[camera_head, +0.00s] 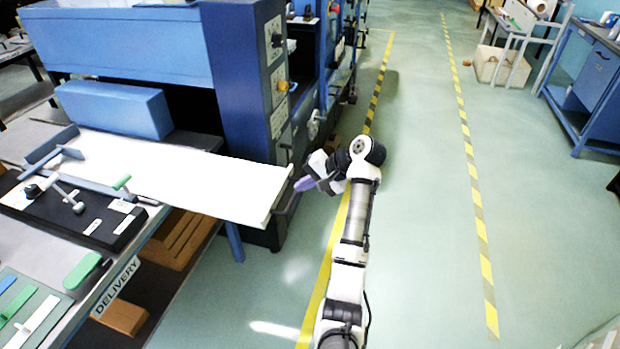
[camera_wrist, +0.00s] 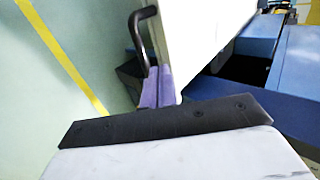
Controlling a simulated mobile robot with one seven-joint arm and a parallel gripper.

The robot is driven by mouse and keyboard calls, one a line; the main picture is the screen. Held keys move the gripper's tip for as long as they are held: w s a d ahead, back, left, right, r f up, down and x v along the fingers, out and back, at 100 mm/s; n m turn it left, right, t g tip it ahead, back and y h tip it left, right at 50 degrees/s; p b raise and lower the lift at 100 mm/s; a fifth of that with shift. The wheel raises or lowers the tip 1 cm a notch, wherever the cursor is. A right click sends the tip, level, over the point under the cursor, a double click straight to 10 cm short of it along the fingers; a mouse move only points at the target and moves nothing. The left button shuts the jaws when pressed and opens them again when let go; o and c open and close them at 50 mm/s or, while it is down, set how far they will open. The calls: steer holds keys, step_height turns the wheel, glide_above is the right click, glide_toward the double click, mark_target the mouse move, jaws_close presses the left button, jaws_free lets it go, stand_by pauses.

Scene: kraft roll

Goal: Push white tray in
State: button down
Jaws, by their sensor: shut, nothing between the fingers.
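The white tray (camera_head: 205,178) is a long flat panel sticking out of the blue machine, its free end toward my arm. My gripper (camera_head: 303,184) has purple fingertips and is beside that free end, near the tray's right corner. In the wrist view, the shut, empty fingers (camera_wrist: 157,88) are close against the edge of the white tray (camera_wrist: 190,35). I cannot tell whether they touch it. A black bar handle (camera_wrist: 140,32) is on the tray's end face.
The blue machine (camera_head: 245,90) stands behind the tray. A delivery table (camera_head: 120,285) with a black plate and green tools is at the left. A yellow striped floor line (camera_head: 325,275) runs under my arm. The green aisle floor (camera_head: 420,190) to the right is clear.

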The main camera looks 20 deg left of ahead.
mark_target(279, 196)
steer(key=shift+p+x, duration=0.6)
steer(key=shift+x, duration=2.4)
steer(key=shift+a, duration=0.1)
